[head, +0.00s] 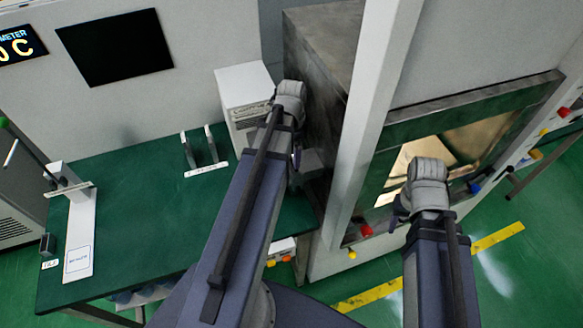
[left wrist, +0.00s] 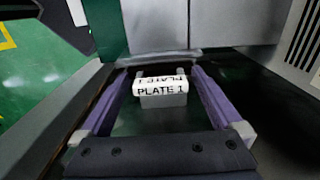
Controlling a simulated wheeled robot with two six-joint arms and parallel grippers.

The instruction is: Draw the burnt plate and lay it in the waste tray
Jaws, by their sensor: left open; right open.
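A white tab marked "PLATE 1" (left wrist: 160,89) shows in the left wrist view, on a pale block over a dark surface. My left gripper (left wrist: 161,74) is open, with its purple fingers on either side of the tab and apart from it. In the head view my left gripper (head: 297,157) is mostly hidden below its wrist, beside the grey metal cabinet. My right gripper (head: 399,208) is open and empty in front of the window at right, partly hidden by its wrist. I cannot make out a burnt plate or identify the waste tray.
A green table (head: 140,200) at left bears a white labelled board (head: 80,235) and a small two-post rack (head: 205,165). A white box (head: 243,85) stands at its back. A white upright post (head: 372,110) stands between my arms. The table's middle is clear.

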